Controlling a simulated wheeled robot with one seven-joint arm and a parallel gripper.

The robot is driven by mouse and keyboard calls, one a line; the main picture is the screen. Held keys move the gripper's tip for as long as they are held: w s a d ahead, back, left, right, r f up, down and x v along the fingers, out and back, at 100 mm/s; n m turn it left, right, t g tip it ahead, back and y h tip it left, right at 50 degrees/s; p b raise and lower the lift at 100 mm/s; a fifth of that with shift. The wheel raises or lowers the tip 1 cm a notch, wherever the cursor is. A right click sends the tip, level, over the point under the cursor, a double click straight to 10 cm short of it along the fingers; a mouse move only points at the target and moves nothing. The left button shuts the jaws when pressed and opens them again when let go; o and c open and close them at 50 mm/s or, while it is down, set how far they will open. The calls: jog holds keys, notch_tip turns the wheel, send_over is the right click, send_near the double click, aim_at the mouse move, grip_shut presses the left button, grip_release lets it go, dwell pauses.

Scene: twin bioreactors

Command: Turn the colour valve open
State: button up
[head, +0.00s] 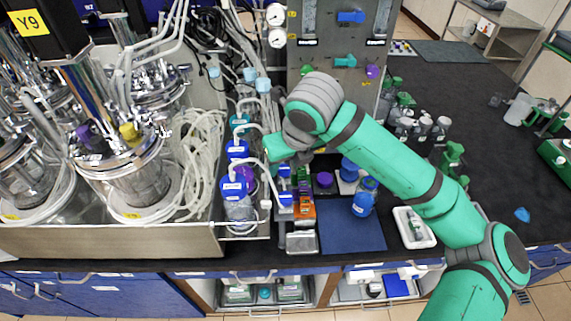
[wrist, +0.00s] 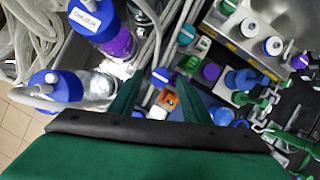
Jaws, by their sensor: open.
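A grey upright panel (head: 340,45) at the top of the head view carries coloured handles: a blue one (head: 351,16), a teal one (head: 345,61) and a purple one (head: 372,71). I cannot tell which is the colour valve. My gripper (wrist: 160,95) is open, its two green fingers apart in the wrist view. No object is clearly held between them. In the head view, my arm's end is over the bottles left of the panel's foot, and the fingers are mostly hidden. An orange item (wrist: 168,98) shows beyond the fingers.
Blue-capped bottles (head: 233,187) with tubing stand close to my gripper; one with purple liquid (wrist: 118,42) shows in the wrist view. Glass reactors (head: 125,175) stand at left. A blue mat (head: 350,228) and a white tray (head: 414,228) lie in front. The dark bench at right has free room.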

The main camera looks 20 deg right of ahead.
jog(key=shift+w+f, duration=0.2)
jog(key=shift+f, duration=0.25)
jog(key=c, duration=1)
jog(key=shift+c, duration=0.2)
